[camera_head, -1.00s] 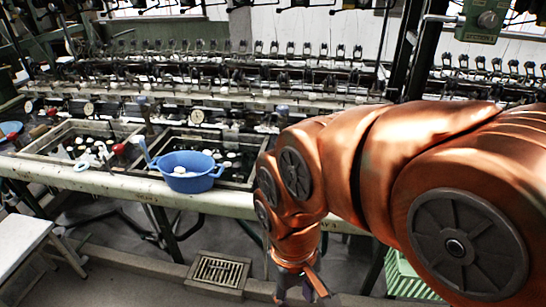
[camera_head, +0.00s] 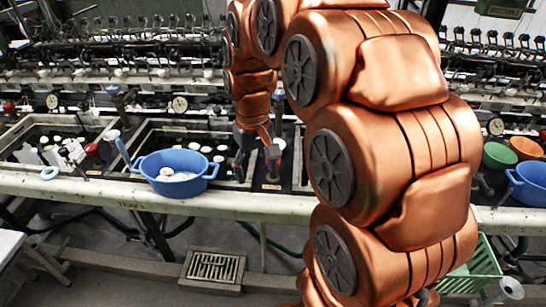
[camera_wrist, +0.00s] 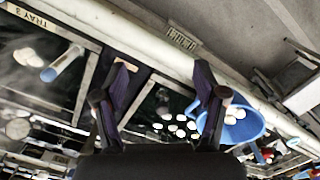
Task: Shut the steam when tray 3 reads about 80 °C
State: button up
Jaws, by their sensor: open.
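My gripper (camera_head: 256,162) is open and empty above the basins, right of the blue bowl in the head view. Its two fingers also show apart in the wrist view (camera_wrist: 162,80). A "TRAY 3" label (camera_wrist: 28,18) lies on the pale front rail at the wrist view's upper left, beside a water basin with white cocoons. A pale-blue-ended cylinder (camera_wrist: 62,63) lies over that basin. Round dials (camera_head: 180,103) stand behind the basins, too small to read. A red-handled fitting (camera_head: 91,149) is at left. My arm hides part of the basin row; I cannot identify tray 3's steam valve.
A blue bowl (camera_head: 178,172) with white contents sits at the front rail (camera_head: 235,207). Green (camera_head: 499,156) and orange (camera_head: 526,147) bowls are at right. A green crate (camera_head: 476,270) and a floor grate (camera_head: 212,268) are below. Reeling machinery stands behind.

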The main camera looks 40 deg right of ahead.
jog(key=shift+m+t, duration=0.4)
jog(key=shift+m, duration=0.3)
jog(key=w+d, duration=0.3)
jog(key=d, duration=0.1)
jog(key=w+d+f, duration=0.1)
jog(key=w+d, duration=0.5)
jog(key=d, duration=0.1)
jog(key=shift+w+d+f+b, duration=0.3)
jog(key=shift+w+f, duration=0.1)
jog(key=shift+d+f, duration=0.1)
jog(key=shift+f, duration=0.05)
jog(key=shift+f+p, duration=0.95)
jog(key=shift+f, duration=2.8)
jog(key=c, duration=1.1)
jog(key=shift+c, duration=0.2)
